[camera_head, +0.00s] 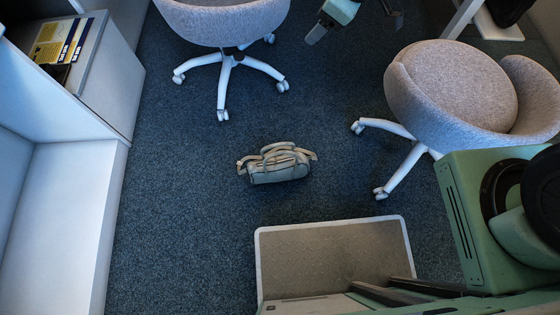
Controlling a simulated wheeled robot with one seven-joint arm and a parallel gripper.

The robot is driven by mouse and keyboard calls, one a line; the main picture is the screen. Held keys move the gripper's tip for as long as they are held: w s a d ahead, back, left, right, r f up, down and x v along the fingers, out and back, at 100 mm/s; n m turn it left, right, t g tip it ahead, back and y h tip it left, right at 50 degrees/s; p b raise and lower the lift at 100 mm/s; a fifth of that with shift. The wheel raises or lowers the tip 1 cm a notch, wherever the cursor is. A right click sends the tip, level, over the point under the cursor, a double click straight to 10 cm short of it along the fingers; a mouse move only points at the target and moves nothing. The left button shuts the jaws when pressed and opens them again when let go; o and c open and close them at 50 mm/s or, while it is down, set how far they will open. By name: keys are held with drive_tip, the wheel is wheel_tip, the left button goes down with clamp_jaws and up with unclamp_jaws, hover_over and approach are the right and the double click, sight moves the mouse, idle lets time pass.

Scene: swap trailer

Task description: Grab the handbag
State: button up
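The handbag (279,168) is a small grey-beige bag with a rounded body and looped handles. It lies on the dark blue carpet near the middle of the head view, with open floor around it. My gripper (357,24) shows at the top edge, partly cut off by the frame. One grey finger and one dark finger stand apart with carpet visible between them. It is well away from the handbag, above and to the right of it in the picture, and holds nothing that I can see.
A grey swivel chair (224,20) with white legs stands beyond the handbag. Another grey chair (455,90) stands to the right, its legs reaching toward the bag. A white cabinet (85,75) with booklets (58,42) lines the left. Carpet left of the handbag (175,200) is clear.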

drive_tip(key=w+f+n+y+b, duration=0.15)
drive_tip(key=f+b, duration=0.25)
drive_tip(key=f, duration=0.5)
drive_tip(key=w+f+n+y+b, duration=0.1)
drive_tip(key=w+f+b, duration=0.25)
drive_tip(key=f, duration=0.55)
drive_tip(key=s+d+f+n+g+y+b, duration=0.2)
drive_tip(key=s+f+g+y+b, duration=0.15)
drive_tip(key=f+b, duration=0.7)
drive_tip(key=s+d+f+n+g+y+b, duration=0.15)
drive_tip(key=s+f+n+y+b, duration=0.35)
drive_tip(key=f, duration=1.1)
drive_tip(key=a+f+m+h+b, duration=0.1)
drive_tip(key=a+f+m+b, duration=0.1)
drive_tip(key=a+f+b, duration=0.3)
drive_tip(key=s+a+b, duration=0.1)
drive_tip(key=a+b, duration=0.2)
drive_tip(key=a, duration=0.3)
drive_tip(key=shift+f+g, duration=0.2)
drive_tip(key=shift+g, duration=0.2)
drive_tip(key=shift+a+r, duration=0.1)
drive_tip(key=shift+r, duration=0.05)
clamp_jaws()
